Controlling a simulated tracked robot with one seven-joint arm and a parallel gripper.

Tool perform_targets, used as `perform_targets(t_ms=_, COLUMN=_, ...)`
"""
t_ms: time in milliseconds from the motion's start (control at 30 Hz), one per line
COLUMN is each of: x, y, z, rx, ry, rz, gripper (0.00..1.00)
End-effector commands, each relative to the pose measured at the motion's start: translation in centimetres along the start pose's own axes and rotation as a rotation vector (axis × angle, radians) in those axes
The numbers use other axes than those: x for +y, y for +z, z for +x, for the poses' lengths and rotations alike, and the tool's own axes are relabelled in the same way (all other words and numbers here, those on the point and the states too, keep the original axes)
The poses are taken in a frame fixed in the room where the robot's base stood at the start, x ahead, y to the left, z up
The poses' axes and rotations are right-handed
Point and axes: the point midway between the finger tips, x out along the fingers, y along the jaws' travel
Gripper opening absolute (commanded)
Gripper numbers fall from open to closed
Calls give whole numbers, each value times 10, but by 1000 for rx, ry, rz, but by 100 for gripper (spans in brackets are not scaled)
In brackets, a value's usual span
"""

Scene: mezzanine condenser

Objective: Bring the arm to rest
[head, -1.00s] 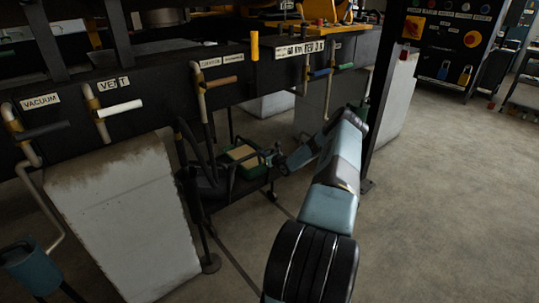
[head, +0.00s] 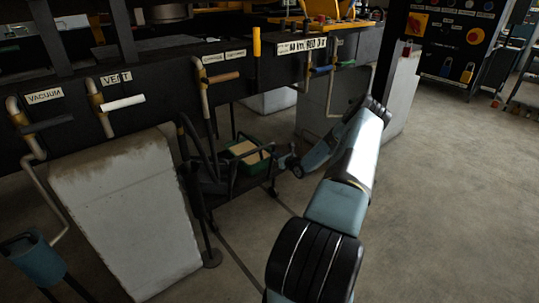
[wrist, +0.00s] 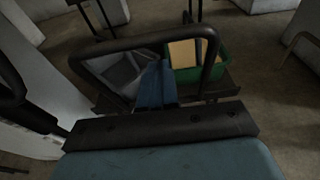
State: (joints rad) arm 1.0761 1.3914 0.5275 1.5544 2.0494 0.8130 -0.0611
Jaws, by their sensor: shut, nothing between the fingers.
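My arm reaches out from the bottom of the head view, bends at its far elbow and comes back down to the left. My gripper (wrist: 157,84) shows in the wrist view with its blue fingers together and nothing between them. It points toward a low cart (head: 233,187). The cart carries a green bin (wrist: 213,72) with a tan block (wrist: 184,54) in it, and a grey bin (wrist: 118,72) beside it. A dark handle bar (wrist: 130,42) of the cart crosses the wrist view close to the fingers; I cannot tell whether they touch.
A dark beam with VACUUM (head: 44,96) and VENT (head: 116,80) labels and several lever valves runs above the cart. A pale concrete block (head: 125,215) stands left. A control panel (head: 458,40) is at the back right. The floor (head: 450,220) at the right is clear.

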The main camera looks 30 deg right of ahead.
Motion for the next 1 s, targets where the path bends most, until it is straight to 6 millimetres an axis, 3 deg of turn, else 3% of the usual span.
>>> perform_targets(t_ms=100, x=-2, y=-1, z=-22, rx=1, ry=-2, rz=0, gripper=0)
perform_targets(t_ms=300, x=-3, y=-1, z=-43, rx=0, ry=-4, rz=0, gripper=0)
perform_targets(t_ms=667, x=-1, y=4, z=-47, rx=0, ry=7, rz=-13, gripper=0)
perform_targets(t_ms=767, x=9, y=22, z=-44, rx=-2, ry=46, rz=-59, gripper=0)
perform_targets(t_ms=1000, x=64, y=100, z=-36, rx=-7, ry=234, rz=-276, gripper=0)
